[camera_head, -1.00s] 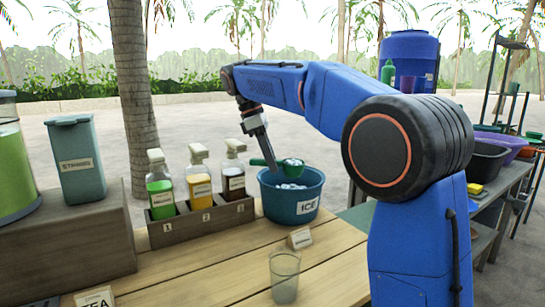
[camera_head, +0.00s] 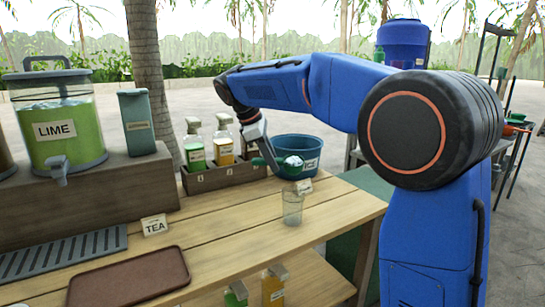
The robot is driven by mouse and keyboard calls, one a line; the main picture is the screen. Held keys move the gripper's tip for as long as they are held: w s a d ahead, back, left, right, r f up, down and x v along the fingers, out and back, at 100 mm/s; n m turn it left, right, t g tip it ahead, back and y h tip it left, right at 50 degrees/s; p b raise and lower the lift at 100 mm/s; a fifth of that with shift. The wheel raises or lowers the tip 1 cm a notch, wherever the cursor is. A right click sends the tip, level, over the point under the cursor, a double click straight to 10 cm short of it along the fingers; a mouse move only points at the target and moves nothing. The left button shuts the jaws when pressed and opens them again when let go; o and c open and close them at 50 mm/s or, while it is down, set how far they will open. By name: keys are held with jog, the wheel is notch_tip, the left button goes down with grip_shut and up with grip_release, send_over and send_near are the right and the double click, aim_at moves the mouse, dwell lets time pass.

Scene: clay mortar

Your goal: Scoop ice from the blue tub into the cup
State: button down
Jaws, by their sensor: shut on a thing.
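The blue tub (camera_head: 310,149) with an ICE label stands at the back right of the wooden counter. A green scoop (camera_head: 286,166) holds a pale white load, which looks like ice. My gripper (camera_head: 268,152) is shut on the scoop and holds it in front of the tub, at its left side in the picture. The clear cup (camera_head: 292,208) stands upright on the counter, below the scoop and nearer to me. The cup looks empty. The inside of the tub is mostly hidden behind its rim and the scoop.
A bottle rack (camera_head: 225,175) stands left of the tub. A small card (camera_head: 304,187) stands between tub and cup. A LIME dispenser (camera_head: 60,130), a TEA card (camera_head: 155,225) and a brown tray (camera_head: 128,277) are at left.

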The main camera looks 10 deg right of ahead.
jog(key=shift+s+f+t, duration=0.2)
jog(key=shift+f+t, duration=0.15)
jog(key=shift+t, duration=0.15)
jog(key=t, duration=0.1)
jog(key=m+t+h, duration=0.1)
jog(key=t, duration=0.1)
jog(key=t+h, duration=0.1)
jog(key=t, duration=0.1)
jog(key=shift+s+a, duration=0.15)
jog(key=shift+s, duration=0.2)
jog(key=shift+s+a+f+m+t+h, duration=0.1)
jog(key=shift+s+m+t+h, duration=0.3)
jog(key=shift+t, duration=0.65)
jog(key=shift+s+a+r+m+t+h, duration=0.15)
jog(key=shift+m+t+h, duration=0.25)
jog(key=shift+t+h, duration=0.45)
jog(key=shift+s+d+f+m+t+h, duration=0.15)
jog(key=shift+s+m+t+h, duration=0.2)
jog(key=shift+t, duration=0.85)
jog(key=shift+a, duration=0.1)
